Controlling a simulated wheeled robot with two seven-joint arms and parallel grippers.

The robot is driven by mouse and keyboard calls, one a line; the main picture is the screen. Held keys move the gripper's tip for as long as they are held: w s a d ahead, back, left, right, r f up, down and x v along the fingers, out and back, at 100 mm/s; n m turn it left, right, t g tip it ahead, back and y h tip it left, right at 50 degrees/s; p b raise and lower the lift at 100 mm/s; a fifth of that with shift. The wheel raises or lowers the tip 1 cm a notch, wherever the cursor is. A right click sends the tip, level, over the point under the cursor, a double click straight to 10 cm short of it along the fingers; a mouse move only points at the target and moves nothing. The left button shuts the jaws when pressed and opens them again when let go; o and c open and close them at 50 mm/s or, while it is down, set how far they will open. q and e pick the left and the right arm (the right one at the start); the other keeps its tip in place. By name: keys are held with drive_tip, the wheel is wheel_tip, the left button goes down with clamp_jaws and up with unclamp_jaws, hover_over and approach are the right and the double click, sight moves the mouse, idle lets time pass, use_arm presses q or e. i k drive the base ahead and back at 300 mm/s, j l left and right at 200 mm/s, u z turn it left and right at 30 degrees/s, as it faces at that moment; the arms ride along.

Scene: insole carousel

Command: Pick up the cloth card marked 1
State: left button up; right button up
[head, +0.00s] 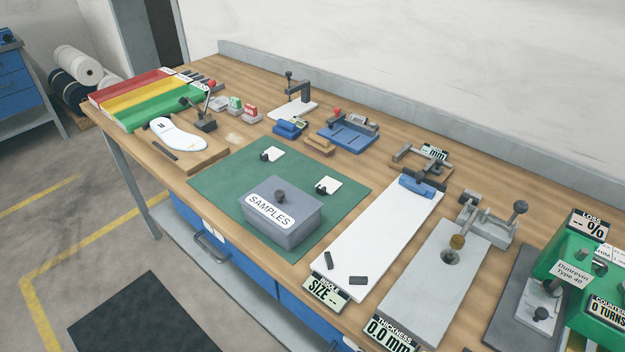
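Two small white cards, each with a dark knob or clip, lie on the green mat (224,192). One card (275,152) is near the mat's back left edge. The other card (330,184) is further right, just behind the grey box. No number can be read on either, so I cannot tell which is marked 1. Neither of my grippers is in view.
A grey box (290,233) labelled SAMPLES stands on the mat's front part. A white size board (385,235) and a grey thickness plate (432,285) lie to the right. A white insole (176,136) on a wooden board and coloured trays (150,107) are left.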

sight(272, 154)
drive_tip(key=j+z, duration=0.15)
drive_tip(key=z, duration=0.75)
drive_tip(key=j+z, duration=0.3)
drive_tip(key=k+j+z, duration=0.15)
drive_tip(key=j+z, duration=0.15)
drive_tip(key=j, duration=0.15)
drive_tip(key=k+j+z, duration=0.1)
drive_tip(key=j+z, duration=0.2)
drive_tip(key=k+j, duration=0.2)
drive_tip(key=j, duration=0.2)
drive_tip(key=k+j+z, duration=0.1)
drive_tip(key=j, duration=0.3)
drive_tip(key=k+j, duration=0.25)
drive_tip(key=j, duration=0.15)
drive_tip(key=z, duration=0.05)
